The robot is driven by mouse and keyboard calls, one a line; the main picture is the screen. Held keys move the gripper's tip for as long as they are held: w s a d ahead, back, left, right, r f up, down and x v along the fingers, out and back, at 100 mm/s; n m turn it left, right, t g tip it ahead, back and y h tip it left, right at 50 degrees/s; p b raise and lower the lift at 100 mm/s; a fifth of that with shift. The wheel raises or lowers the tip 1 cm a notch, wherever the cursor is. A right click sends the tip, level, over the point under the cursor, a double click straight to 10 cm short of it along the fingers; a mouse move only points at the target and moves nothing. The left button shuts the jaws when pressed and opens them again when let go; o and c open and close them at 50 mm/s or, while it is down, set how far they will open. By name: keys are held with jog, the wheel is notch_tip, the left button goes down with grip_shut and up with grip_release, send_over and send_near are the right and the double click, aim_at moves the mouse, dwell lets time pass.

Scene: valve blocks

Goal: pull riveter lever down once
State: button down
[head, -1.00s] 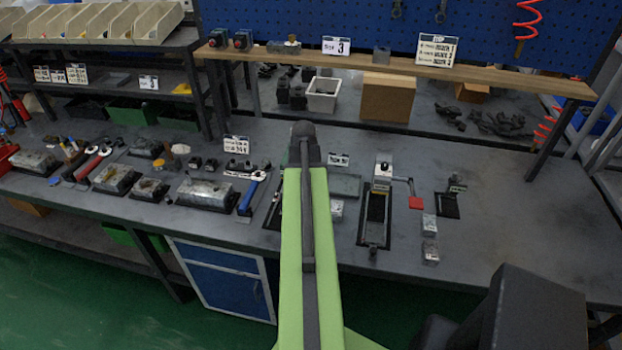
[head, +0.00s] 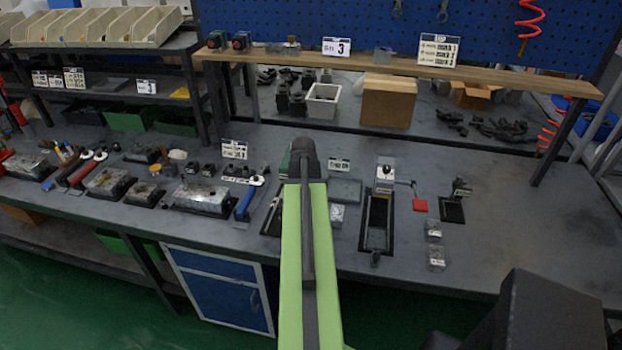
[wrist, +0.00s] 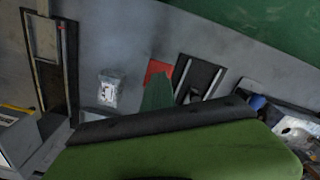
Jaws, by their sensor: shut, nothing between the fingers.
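A bench device, which I take to be the riveter, has a grey-white block (head: 384,178) at the back of a long black frame (head: 377,228). A thin arm runs right from the block to a red piece (head: 420,205), perhaps the lever's grip. A similar red piece (wrist: 158,70) shows in the wrist view. Contact cannot be told. In the head view, my arm's black end hides the gripper.
Small metal blocks (head: 435,257) lie right of the frame. A smaller black device (head: 452,208) stands farther right. Metal blocks and tools, such as a blue-handled one (head: 246,204), crowd the left. A wooden shelf (head: 480,70) spans the back. The bench's right end is clear.

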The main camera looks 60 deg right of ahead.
notch_tip(320, 180, up, 17)
jog(key=p, duration=1.6)
jog(key=shift+f, duration=0.15)
jog(key=w+a+f+n+b, duration=0.3)
jog(key=w+a+f+b, duration=0.1)
jog(key=w+a, duration=0.7)
jog(key=w+a+f+n+b, duration=0.3)
jog(key=w+a, duration=0.6)
jog(key=a, duration=0.4)
jog(key=a+f+n+b, duration=0.1)
jog(key=a+f+b, duration=0.1)
jog(key=a, duration=1)
jog(key=w+a+f+n+b, duration=0.1)
jog(key=a+f+b, duration=0.1)
jog(key=a, duration=1)
jog(key=shift+w+a+f, duration=0.3)
jog(key=shift+a, duration=0.1)
